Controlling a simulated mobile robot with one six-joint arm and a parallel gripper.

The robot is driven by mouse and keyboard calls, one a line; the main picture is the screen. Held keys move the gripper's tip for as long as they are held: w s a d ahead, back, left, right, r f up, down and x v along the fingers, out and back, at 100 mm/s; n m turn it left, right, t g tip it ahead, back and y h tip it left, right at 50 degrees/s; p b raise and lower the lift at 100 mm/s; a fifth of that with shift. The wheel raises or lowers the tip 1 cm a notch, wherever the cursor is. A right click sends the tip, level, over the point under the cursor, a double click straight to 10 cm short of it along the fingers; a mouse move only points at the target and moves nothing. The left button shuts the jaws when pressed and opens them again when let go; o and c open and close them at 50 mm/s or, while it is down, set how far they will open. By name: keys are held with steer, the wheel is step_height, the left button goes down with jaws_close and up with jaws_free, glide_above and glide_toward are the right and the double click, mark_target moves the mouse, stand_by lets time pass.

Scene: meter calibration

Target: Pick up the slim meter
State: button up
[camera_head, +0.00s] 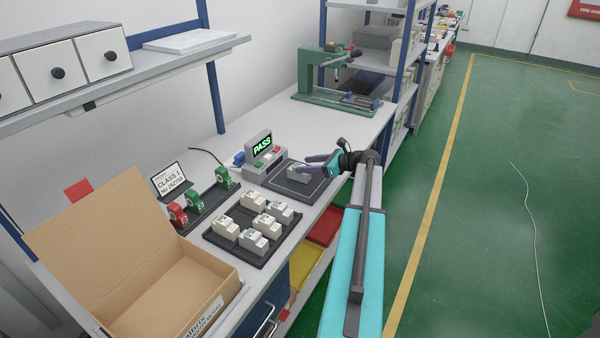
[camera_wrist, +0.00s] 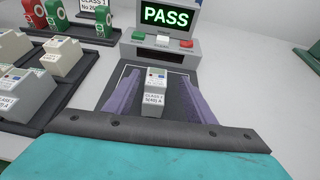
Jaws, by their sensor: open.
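A slim grey meter (camera_wrist: 156,92) with a white label sits on the dark pad of the test station (camera_wrist: 180,107). In the head view the meter (camera_head: 299,172) is partly hidden by my gripper. My gripper (camera_wrist: 160,95) is open, with one purple finger on each side of the meter. A gap shows between the meter and each finger. In the head view my gripper (camera_head: 312,165) reaches over the pad from the right. The station's display (camera_head: 262,146) reads PASS in green.
A black tray (camera_head: 219,240) with several meters lies left of the pad. Red and green devices (camera_head: 193,203) stand on a rack behind it. An open cardboard box (camera_head: 150,290) is at the near left. A green press (camera_head: 325,75) stands at the far end; the bench between is clear.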

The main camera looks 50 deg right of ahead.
mark_target(291, 167)
steer(key=shift+x, duration=1.3)
steer(key=shift+a+p+x, duration=0.15)
steer(key=shift+p+x, duration=0.45)
steer(key=shift+x, duration=0.75)
steer(key=shift+a+p+x, duration=0.1)
steer(key=shift+p+x, duration=0.5)
steer(key=shift+x, duration=0.7)
steer(key=shift+s+f, duration=0.1)
steer(key=shift+s, duration=0.05)
steer(key=c, duration=1.2)
